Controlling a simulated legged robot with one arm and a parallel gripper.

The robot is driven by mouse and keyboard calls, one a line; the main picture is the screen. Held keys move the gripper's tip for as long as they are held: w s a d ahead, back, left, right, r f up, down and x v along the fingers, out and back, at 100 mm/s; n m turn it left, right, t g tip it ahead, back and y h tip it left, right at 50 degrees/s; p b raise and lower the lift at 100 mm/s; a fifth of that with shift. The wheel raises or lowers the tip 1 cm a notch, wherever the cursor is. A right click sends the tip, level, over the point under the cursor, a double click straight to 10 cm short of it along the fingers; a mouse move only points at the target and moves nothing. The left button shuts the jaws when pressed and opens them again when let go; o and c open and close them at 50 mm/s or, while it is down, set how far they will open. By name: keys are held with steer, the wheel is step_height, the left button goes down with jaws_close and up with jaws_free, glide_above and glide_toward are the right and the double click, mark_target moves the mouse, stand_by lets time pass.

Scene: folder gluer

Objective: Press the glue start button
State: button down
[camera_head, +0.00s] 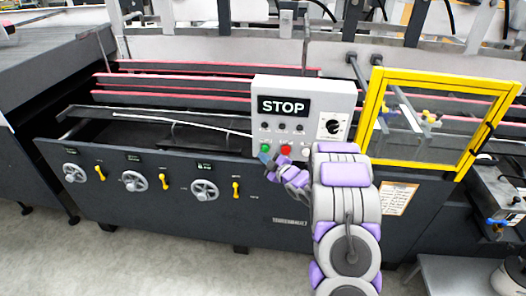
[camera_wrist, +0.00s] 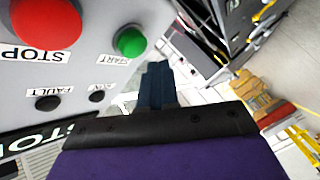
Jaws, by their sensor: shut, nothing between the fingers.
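The control panel (camera_head: 304,97) is a light grey box with a black STOP sign. The green button (camera_head: 265,149) is low on its front at the left; it shows in the wrist view (camera_wrist: 130,41) with a START label beside it. The red button (camera_head: 286,150) is to its right in the head view; the wrist view shows it large (camera_wrist: 45,22), with a STOP label. My gripper (camera_wrist: 157,70) is shut and empty. Its fingertips are close to the green button, just to its right in the wrist view. I see no clear contact.
A black rotary knob (camera_head: 333,127) is on the panel's right side. A yellow-framed guard (camera_head: 375,110) stands right of the panel. Handwheels (camera_head: 205,190) and yellow levers (camera_head: 236,188) line the dark machine front at the left. Small black buttons (camera_wrist: 48,103) sit near the red one.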

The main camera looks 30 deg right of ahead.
steer(key=shift+d, duration=0.15)
stand_by(0.6)
steer(key=shift+d, duration=0.1)
